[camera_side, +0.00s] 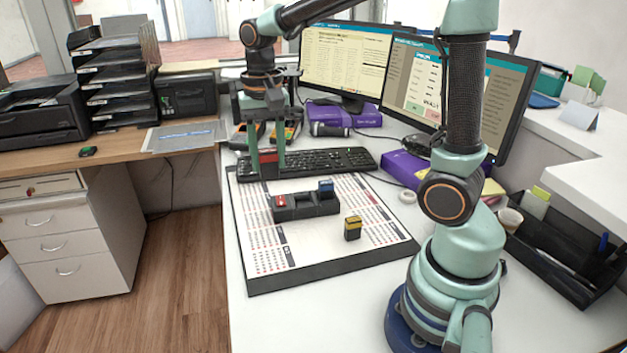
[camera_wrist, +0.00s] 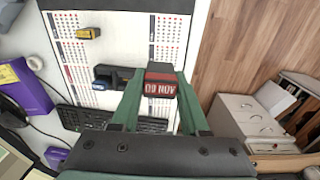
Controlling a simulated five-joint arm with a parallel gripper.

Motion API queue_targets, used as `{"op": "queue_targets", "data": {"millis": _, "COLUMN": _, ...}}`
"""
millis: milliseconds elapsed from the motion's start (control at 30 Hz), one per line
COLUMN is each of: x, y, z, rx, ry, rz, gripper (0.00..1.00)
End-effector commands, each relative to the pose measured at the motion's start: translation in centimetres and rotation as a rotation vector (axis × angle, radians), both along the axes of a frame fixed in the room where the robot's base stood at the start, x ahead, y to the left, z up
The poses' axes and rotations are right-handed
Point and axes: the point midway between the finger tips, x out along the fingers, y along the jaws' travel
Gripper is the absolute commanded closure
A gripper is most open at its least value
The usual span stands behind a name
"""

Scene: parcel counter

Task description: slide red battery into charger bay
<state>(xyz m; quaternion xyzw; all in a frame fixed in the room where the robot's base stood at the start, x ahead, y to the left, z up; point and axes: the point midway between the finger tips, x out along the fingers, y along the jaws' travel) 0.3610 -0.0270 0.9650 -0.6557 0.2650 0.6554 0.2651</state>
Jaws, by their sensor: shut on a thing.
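The dark charger (camera_side: 305,209) lies on the printed mat. A blue battery (camera_side: 326,187) stands at its right end, and a small red patch (camera_side: 280,203) shows at its left end. The held battery appears apart from the charger.
A keyboard (camera_side: 335,161) lies behind the mat. Monitors and purple boxes (camera_side: 345,115) stand further back. The mat's front part is clear.

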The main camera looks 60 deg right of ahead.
Motion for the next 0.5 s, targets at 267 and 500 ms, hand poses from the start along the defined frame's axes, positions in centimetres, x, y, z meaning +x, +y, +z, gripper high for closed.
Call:
{"op": "queue_targets", "data": {"millis": 267, "x": 2.0, "y": -7.2, "z": -4.7, "rx": 0.002, "ry": 0.008, "rz": -0.029, "gripper": 1.0}}
{"op": "queue_targets", "data": {"millis": 500, "x": 2.2, "y": -13.2, "z": -9.0, "rx": 0.001, "ry": 0.003, "rz": -0.042, "gripper": 1.0}}
